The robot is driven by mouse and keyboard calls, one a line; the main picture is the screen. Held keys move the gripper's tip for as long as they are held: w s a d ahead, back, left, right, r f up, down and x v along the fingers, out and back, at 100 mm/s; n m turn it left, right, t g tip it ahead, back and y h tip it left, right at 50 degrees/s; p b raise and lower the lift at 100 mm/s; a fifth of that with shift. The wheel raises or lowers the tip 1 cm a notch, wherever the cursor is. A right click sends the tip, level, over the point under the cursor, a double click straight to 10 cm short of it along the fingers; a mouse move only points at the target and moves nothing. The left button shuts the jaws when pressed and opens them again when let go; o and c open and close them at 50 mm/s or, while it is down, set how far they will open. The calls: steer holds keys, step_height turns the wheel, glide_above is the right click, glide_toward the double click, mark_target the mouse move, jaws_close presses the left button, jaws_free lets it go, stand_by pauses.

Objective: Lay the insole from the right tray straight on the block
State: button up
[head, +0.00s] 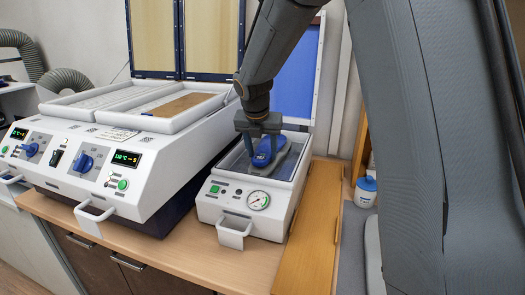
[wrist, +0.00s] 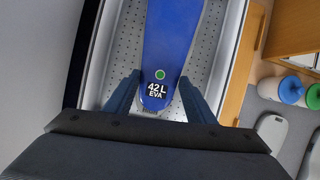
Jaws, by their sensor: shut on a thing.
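A blue insole (head: 264,154) is between the fingers of my gripper (head: 262,148). In the wrist view the insole (wrist: 172,45) runs lengthwise away from me, with a green dot and the print "42 L EVA" near its close end. My gripper (wrist: 159,85) is shut on this end from both sides. The insole is over the perforated bed of the small white press. I cannot tell whether the insole touches the block. The right tray (head: 222,97) of the large white heater shows a bare brown floor.
The small press has an open lid (head: 299,77), a pressure gauge (head: 258,200) and a front handle (head: 235,236). The heater's left tray (head: 60,106) is at the far left. A wooden board (head: 315,230) lies right of the press. A blue-lidded jar (head: 366,192) stands farther right.

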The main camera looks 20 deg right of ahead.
steer(key=o, duration=1.1)
steer(key=shift+b+v, duration=0.75)
steer(key=shift+v, duration=3.15)
